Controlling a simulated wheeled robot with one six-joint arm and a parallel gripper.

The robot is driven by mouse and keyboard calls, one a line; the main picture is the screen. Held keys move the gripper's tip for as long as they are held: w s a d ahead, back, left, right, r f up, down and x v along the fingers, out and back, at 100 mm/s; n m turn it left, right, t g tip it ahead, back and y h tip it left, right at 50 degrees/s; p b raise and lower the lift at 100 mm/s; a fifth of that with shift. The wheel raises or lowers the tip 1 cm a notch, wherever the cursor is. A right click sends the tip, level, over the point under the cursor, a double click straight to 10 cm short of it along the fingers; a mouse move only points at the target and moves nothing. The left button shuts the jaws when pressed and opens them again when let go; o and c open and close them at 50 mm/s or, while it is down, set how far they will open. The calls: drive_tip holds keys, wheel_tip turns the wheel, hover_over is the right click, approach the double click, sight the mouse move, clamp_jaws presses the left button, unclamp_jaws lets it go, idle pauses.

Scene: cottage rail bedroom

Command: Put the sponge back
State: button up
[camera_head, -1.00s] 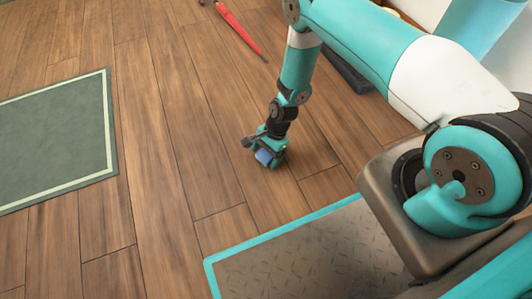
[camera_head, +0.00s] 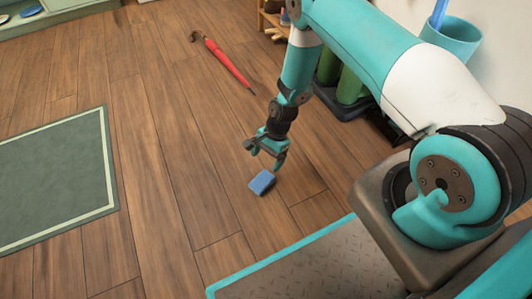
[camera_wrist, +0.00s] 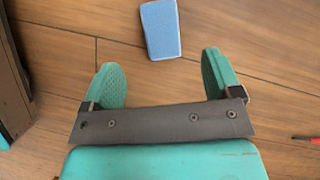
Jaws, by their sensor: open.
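The sponge (camera_head: 262,182) is a small blue block lying flat on the wooden floor in the head view. It also shows in the wrist view (camera_wrist: 161,30) at the top, pale blue with a whitish edge, beyond my fingertips. My gripper (camera_head: 266,158) is open and empty, a little above the floor and just behind the sponge in the head view. In the wrist view its two teal fingers (camera_wrist: 162,78) stand wide apart with bare floor between them. The sponge is not between the fingers.
A red umbrella (camera_head: 228,64) lies on the floor further back. A green mat (camera_head: 50,185) with a pale border is at left. Green cylinders (camera_head: 350,85) stand in a dark holder by the wall, near a teal bin (camera_head: 452,38). The floor around the sponge is clear.

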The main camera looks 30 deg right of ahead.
drive_tip(key=a+r+n, duration=0.2)
drive_tip(key=r+n, duration=0.1)
drive_tip(key=r, duration=0.7)
drive_tip(key=a+r+n+t, duration=0.15)
drive_tip(key=r+n, duration=0.25)
drive_tip(key=r, duration=0.6)
drive_tip(key=a+r+n+g, duration=0.1)
drive_tip(key=a+r+n, duration=0.2)
drive_tip(key=r, duration=0.7)
drive_tip(key=s+r+n+t, duration=0.1)
drive_tip(key=s+r+n, duration=0.9)
drive_tip(key=s+r, duration=0.6)
drive_tip(key=s, duration=0.3)
drive_tip(key=shift+s+a+n, duration=0.3)
drive_tip(key=shift+s, duration=0.1)
wheel_tip(320, 180, up, 49)
drive_tip(key=p, duration=4.8)
drive_tip(key=shift+p, duration=0.35)
drive_tip(key=shift+f, duration=0.1)
